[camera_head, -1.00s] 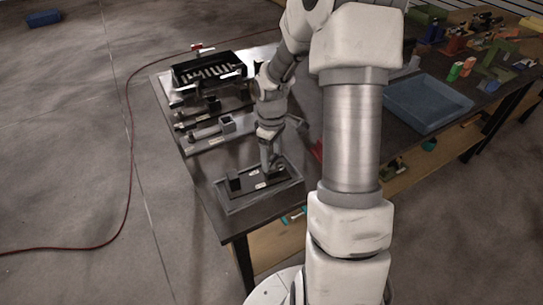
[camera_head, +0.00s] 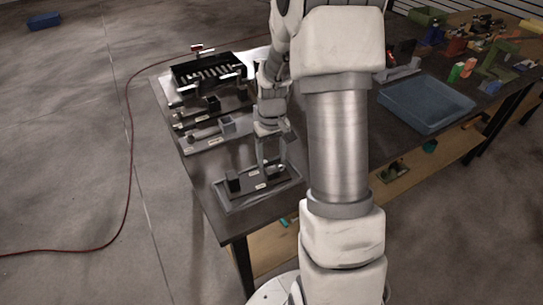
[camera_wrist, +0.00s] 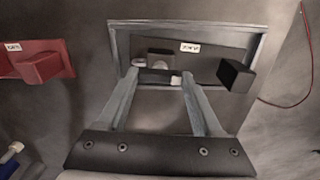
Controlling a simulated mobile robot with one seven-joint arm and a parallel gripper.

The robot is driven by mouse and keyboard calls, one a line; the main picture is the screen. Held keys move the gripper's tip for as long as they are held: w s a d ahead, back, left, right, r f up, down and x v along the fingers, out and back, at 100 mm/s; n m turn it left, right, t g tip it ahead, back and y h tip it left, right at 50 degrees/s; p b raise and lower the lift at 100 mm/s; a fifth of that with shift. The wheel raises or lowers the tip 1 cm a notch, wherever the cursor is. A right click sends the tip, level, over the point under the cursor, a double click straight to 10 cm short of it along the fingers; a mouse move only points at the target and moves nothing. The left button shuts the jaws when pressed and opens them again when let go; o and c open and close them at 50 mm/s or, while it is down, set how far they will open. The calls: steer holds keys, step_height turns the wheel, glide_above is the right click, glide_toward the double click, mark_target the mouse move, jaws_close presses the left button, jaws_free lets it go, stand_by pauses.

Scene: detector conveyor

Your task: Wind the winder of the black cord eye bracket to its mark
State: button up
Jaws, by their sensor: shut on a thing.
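The black cord eye bracket (camera_head: 258,190) lies in a shallow grey frame (camera_head: 232,208) near the table's front-left corner. It also shows in the wrist view (camera_wrist: 205,68), with a small white label, a black block (camera_wrist: 236,75) at the right and a second dark block (camera_wrist: 160,58) between my fingers. My gripper (camera_wrist: 160,70) reaches down over the left part of the bracket, its two fingers shut on a small part there, seemingly the winder. The fingertips mostly hide that part, and I cannot make out its mark. In the head view my gripper (camera_head: 273,166) is upright above the bracket's right end.
A red labelled bracket (camera_wrist: 40,66) lies left of the frame in the wrist view. Behind are grey fixtures (camera_head: 205,137) and a black slotted tray (camera_head: 205,72). A blue tray (camera_head: 425,104) stands right, beyond my arm. A red cable (camera_head: 128,170) runs along the floor.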

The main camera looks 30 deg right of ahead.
mark_target(271, 160)
stand_by(0.4)
steer(key=o, duration=1.4)
step_height(271, 160, up, 18)
steer(key=shift+f+p, duration=0.25)
steer(key=shift+p, duration=0.6)
steer(key=s+a+r+t, duration=0.2)
steer(key=s+a, duration=0.2)
steer(key=s, duration=0.2)
steer(key=s+a+r+t, duration=0.1)
steer(key=s+a+r, duration=0.1)
steer(key=s+a, duration=0.2)
steer(key=s+a+r+t, duration=0.2)
steer(key=s+a+r, duration=0.1)
steer(key=s, duration=0.5)
steer(key=shift+s+a+n+t, duration=0.3)
steer(key=shift+s+a, duration=0.05)
steer(key=shift+a, duration=0.45)
